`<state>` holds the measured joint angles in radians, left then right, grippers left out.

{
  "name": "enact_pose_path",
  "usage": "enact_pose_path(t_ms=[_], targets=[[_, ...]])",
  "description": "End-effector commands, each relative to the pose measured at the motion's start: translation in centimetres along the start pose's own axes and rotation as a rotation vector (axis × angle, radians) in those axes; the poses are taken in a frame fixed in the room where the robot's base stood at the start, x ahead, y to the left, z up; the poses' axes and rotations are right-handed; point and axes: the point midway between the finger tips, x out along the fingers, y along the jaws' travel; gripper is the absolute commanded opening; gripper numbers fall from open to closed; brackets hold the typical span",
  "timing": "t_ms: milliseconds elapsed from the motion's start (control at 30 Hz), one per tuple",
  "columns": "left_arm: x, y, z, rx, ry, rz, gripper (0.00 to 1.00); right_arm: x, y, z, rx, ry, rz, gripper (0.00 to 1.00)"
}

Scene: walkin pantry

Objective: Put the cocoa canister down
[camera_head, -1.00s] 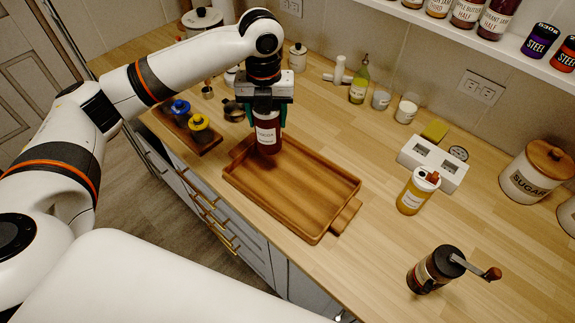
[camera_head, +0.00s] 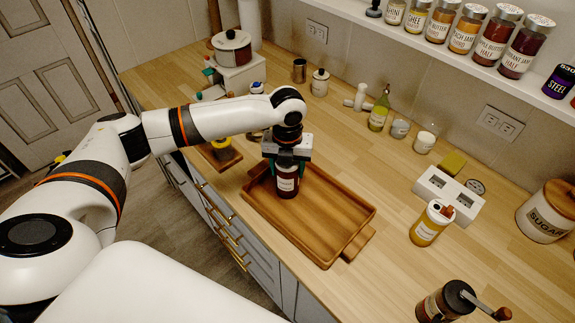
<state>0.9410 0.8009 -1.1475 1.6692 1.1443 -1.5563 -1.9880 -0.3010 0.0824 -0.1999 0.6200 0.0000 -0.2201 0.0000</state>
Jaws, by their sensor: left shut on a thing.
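The cocoa canister (camera_head: 286,182) is a dark red-brown jar with a white label. It stands upright inside the left end of the wooden tray (camera_head: 335,258), at or just above the tray floor; I cannot tell if it touches. My left gripper (camera_head: 287,168) comes down from above and is shut on the canister's upper part, with its teal fingers on either side. My right gripper is not in view.
The rest of the tray is empty. A yellow-lidded jar on a small board (camera_head: 217,163) stands left of it, partly behind my arm. A yellow bottle (camera_head: 430,224), a white block (camera_head: 448,194) and a hand grinder (camera_head: 450,300) stand to the right.

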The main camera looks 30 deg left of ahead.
Motion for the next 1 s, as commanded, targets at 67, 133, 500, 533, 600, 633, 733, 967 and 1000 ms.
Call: enact_pose_path(t_ms=[67, 133, 500, 533, 600, 633, 733, 967, 1000], targets=[[0.1, 0.0, 0.0, 0.000, 0.000, 0.000, 0.64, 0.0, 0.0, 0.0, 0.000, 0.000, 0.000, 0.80], [0.1, 0.0, 0.0, 0.000, 0.000, 0.000, 0.75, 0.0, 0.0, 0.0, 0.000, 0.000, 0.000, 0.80], [-0.4, 0.0, 0.0, 0.000, 0.001, 0.001, 0.77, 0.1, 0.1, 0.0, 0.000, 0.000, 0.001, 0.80], [-0.6, 0.0, -0.1, 0.000, 0.001, 0.001, 0.77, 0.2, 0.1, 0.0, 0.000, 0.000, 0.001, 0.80], [-1.5, 0.1, -0.1, 0.000, 0.003, 0.003, 0.77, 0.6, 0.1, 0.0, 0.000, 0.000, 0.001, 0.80], [-1.9, 0.0, -0.1, 0.000, 0.004, 0.002, 0.77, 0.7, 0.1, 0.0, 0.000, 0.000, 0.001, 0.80], [-4.0, 0.1, -0.1, -0.001, 0.005, 0.003, 0.77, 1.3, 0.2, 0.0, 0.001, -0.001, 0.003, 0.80], [-8.9, 0.1, -0.1, -0.001, 0.003, 0.003, 0.77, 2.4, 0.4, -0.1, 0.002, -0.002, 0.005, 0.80], [-9.6, 0.1, -0.1, -0.001, 0.003, 0.002, 0.77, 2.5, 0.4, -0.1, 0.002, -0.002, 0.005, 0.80]])
